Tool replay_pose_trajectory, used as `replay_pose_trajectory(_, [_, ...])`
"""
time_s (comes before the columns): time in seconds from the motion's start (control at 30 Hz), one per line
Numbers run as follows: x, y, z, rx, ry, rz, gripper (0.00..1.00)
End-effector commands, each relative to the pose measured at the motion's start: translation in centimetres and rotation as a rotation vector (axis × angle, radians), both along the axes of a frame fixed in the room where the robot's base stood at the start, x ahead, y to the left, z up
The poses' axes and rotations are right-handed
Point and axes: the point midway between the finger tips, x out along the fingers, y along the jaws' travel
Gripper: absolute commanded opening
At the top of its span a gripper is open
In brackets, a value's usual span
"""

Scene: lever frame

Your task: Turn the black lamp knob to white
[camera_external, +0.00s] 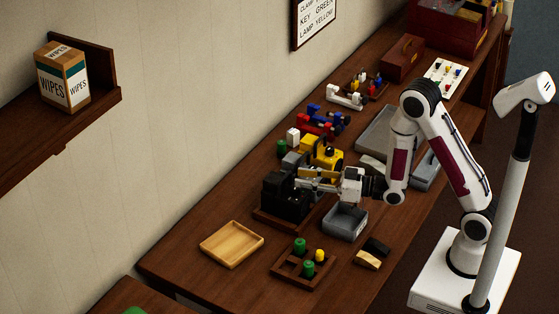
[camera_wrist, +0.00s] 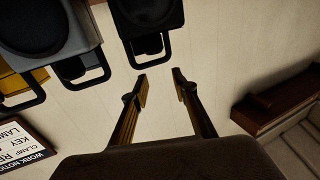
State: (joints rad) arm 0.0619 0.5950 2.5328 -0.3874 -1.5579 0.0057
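A black unit (camera_external: 285,195) stands at the near end of a row on a dark wooden base, with grey and yellow units beyond it. In the wrist view a black unit (camera_wrist: 150,12) with a dark round face and a loop-shaped bracket is at the top. A grey unit (camera_wrist: 50,35) of like shape is to its left. I cannot tell which part is the lamp knob or what it points to. My gripper (camera_external: 306,180) is beside the black unit. In the wrist view my gripper (camera_wrist: 160,75) is open, with nothing between its fingertips.
A wall notice (camera_external: 316,20) reads KEY GREEN and LAMP YELLOW. A grey bin (camera_external: 346,222), a wooden tray (camera_external: 231,243) and a compartment tray (camera_external: 304,264) with green and yellow pieces stand near the row. Red, blue and white clamp-like pieces (camera_external: 322,122) lie beyond.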

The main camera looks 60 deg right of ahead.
Motion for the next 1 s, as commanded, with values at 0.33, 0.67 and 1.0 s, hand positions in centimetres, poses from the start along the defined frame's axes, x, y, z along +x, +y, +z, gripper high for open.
replay_pose_trajectory(0.33, [0.0, 0.0, -2.5, -0.001, 0.002, 0.000, 0.28])
replay_pose_trajectory(0.67, [0.0, 0.0, -4.7, -0.001, 0.002, 0.000, 0.28])
replay_pose_trajectory(1.0, [2.5, 0.8, -4.7, -0.001, 0.000, 0.000, 0.28])
